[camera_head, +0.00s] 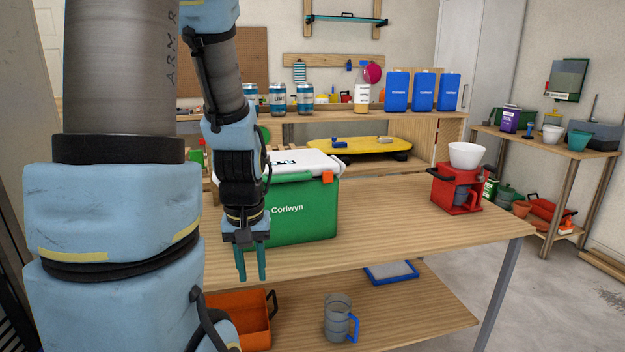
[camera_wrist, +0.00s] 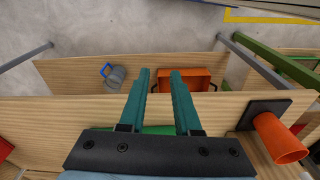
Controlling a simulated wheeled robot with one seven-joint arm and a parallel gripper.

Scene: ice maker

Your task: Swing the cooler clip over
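A green cooler (camera_head: 300,212) with a white lid (camera_head: 306,162) and the name "Corlwyn" stands on the wooden table. An orange clip (camera_head: 327,177) sits at the lid's front edge, near its right corner. My gripper (camera_head: 252,278) points down in front of the cooler's left part, its two teal fingers apart and empty. It is left of the clip and lower than it. In the wrist view my fingers (camera_wrist: 160,76) also show parted, over the table's front edge, with only a sliver of green cooler (camera_wrist: 160,129) between them. The clip cannot be made out in the wrist view.
A red ice machine (camera_head: 457,190) with a white bowl stands at the table's right. The tabletop (camera_head: 390,225) between it and the cooler is clear. An orange bin (camera_head: 240,318) and a grey mug (camera_head: 338,318) with a blue handle are on the lower shelf.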

